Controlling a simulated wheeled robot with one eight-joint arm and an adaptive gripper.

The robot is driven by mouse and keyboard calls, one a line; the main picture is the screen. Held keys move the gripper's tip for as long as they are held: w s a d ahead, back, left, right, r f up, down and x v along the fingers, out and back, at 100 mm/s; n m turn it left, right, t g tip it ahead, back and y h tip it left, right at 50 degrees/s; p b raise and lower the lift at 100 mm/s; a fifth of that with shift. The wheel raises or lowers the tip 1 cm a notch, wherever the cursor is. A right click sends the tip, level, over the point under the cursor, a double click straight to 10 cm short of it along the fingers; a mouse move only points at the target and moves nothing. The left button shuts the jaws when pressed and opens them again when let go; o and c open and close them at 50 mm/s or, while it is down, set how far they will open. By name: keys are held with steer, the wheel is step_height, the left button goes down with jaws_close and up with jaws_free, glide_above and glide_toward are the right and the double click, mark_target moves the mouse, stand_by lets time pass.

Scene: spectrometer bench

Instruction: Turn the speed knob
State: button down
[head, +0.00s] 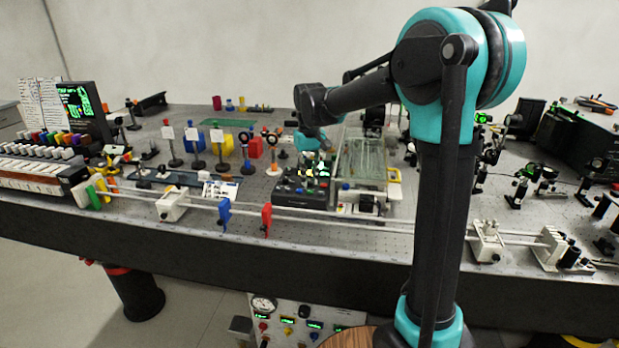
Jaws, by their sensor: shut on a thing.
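My arm reaches over the bench from the right. My gripper (318,166) points down at the top of a black control box (304,199) with small knobs and green lit readouts, in the middle of the bench. The gripper is small in this view and its fingers are dark against the box. It appears shut on a knob on the box's top, which I take for the speed knob. The fingers hide the knob, so its turn angle cannot be read.
A glass-topped tray (362,160) stands just right of the box. Two long rails with a blue clamp (224,213) and a red clamp (266,219) run along the front edge. Posts with optics stand behind and left. A dark instrument (580,138) fills the far right.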

mark_target(310, 181)
steer(key=c, duration=1.7)
jaws_free()
steer(key=shift+r, duration=0.1)
step_height(310, 181, up, 12)
steer(key=shift+f, duration=0.1)
steer(key=shift+s, duration=0.15)
